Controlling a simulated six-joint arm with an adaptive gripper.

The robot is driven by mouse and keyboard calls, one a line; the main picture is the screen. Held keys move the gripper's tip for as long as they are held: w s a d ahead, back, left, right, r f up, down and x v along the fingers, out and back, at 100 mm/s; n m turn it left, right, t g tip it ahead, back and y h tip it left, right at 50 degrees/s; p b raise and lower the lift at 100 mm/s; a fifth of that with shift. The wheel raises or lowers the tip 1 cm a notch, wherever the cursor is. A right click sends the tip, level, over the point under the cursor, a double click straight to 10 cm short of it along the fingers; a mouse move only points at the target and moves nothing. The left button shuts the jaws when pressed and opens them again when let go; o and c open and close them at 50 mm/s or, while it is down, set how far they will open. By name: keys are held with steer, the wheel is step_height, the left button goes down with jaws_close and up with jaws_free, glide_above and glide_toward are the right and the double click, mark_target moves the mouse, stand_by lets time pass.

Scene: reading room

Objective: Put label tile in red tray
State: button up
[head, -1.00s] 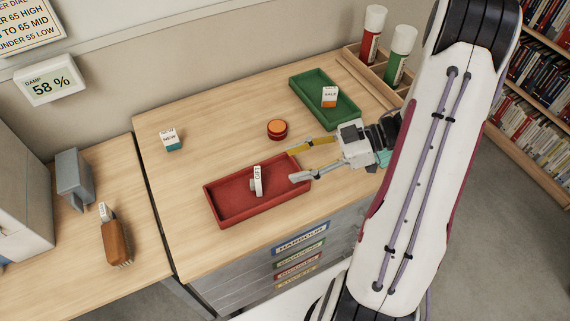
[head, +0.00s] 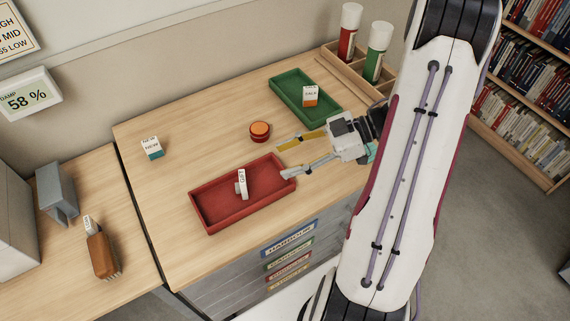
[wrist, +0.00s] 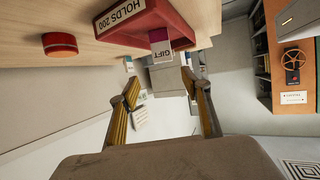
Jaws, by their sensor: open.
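A white label tile (head: 242,184) marked GIFT stands inside the red tray (head: 212,228), near its middle and apart from my gripper. In the wrist view the tile (wrist: 161,46) shows a purple part beside its GIFT face, at the red tray (wrist: 172,12), which carries a HOLDS 200 label. My gripper (head: 281,160) is open and empty, its fingers spread at the tray's right end. In the wrist view both fingers of the gripper (wrist: 161,76) stand apart with nothing between them. The tile's base is hard to make out.
A green tray (head: 281,91) holds an orange-and-white tile (head: 310,96). A teal-and-white tile (head: 152,148) stands at the left of the desk, and an orange-topped round tin (head: 260,131) is behind the red tray. A wooden rack (head: 332,56) holds red and green bottles.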

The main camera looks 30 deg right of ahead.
steer(key=w+d+r+m+t+h, duration=0.1)
steer(key=w+d+r+t+h, duration=0.1)
steer(key=w+r+h, duration=0.35)
steer(key=w+d+r+m+t+h, duration=0.1)
steer(key=w+d+r+t+h, duration=0.15)
steer(key=w, duration=0.55)
step_height(320, 180, up, 12)
steer(key=d+m+t+h, duration=0.2)
steer(key=m+h, duration=0.3)
steer(key=h, duration=0.2)
steer(key=s+a+m+g+y, duration=0.1)
steer(key=s+a+m+g, duration=0.1)
steer(key=s+a, duration=0.4)
steer(key=s+a+f+m+g, duration=0.1)
steer(key=s+a, duration=0.5)
steer(key=s, duration=0.6)
steer(key=s+a+f+m+g+y, duration=0.1)
steer(key=s+a+m+g, duration=0.2)
steer(key=s+a, duration=0.3)
steer(key=s, duration=0.3)
steer(key=shift+s+a+y, duration=0.2)
steer(key=shift+s+y, duration=0.1)
